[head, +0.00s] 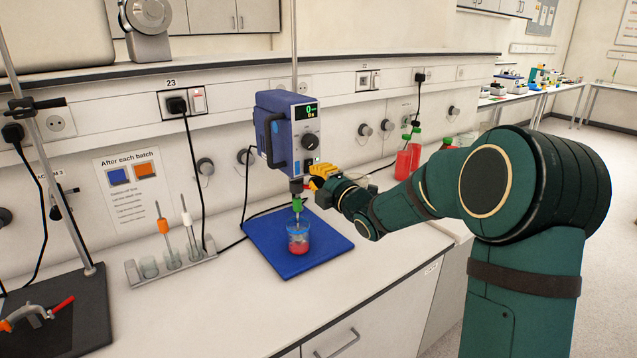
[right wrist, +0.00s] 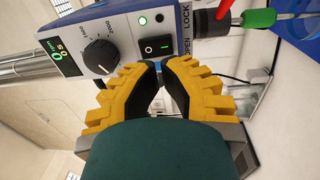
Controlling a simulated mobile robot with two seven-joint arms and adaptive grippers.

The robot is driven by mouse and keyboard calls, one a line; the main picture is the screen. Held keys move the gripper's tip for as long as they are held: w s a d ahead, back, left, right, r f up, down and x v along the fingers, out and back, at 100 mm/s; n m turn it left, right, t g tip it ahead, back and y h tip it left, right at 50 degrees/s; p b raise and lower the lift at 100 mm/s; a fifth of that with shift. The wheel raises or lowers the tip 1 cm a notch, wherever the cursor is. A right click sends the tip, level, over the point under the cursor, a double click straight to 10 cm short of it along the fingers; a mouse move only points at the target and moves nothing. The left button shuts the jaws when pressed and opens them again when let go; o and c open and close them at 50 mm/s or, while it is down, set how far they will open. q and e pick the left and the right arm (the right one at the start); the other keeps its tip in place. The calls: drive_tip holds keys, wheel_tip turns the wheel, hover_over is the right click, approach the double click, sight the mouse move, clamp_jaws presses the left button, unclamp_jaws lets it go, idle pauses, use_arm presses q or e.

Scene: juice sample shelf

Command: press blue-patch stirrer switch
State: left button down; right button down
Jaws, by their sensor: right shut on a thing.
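The blue overhead stirrer (head: 285,132) hangs on its rod above a beaker, with a light-blue patch (head: 275,128) on its side. In the right wrist view its panel shows a black rocker switch (right wrist: 157,46), a lit green lamp (right wrist: 143,20), a dial (right wrist: 97,55) and a lit display (right wrist: 52,55) that seems to read zero. My right gripper (head: 316,180) is at the panel's lower edge. Its yellow fingers (right wrist: 160,64) are closed at the tips, just beside the switch; whether they touch it is unclear. What lies between the tips cannot be made out. My left gripper is out of view.
A beaker of red liquid (head: 298,240) stands under the stirrer on a blue mat (head: 330,245). A rack of tubes (head: 138,272) stands left of it. Red bottles (head: 403,163) stand behind my right arm.

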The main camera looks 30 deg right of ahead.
drive_tip(key=s+f, duration=0.1)
drive_tip(key=s, duration=0.9)
drive_tip(key=shift+d, duration=0.45)
drive_tip(key=shift+s, duration=0.15)
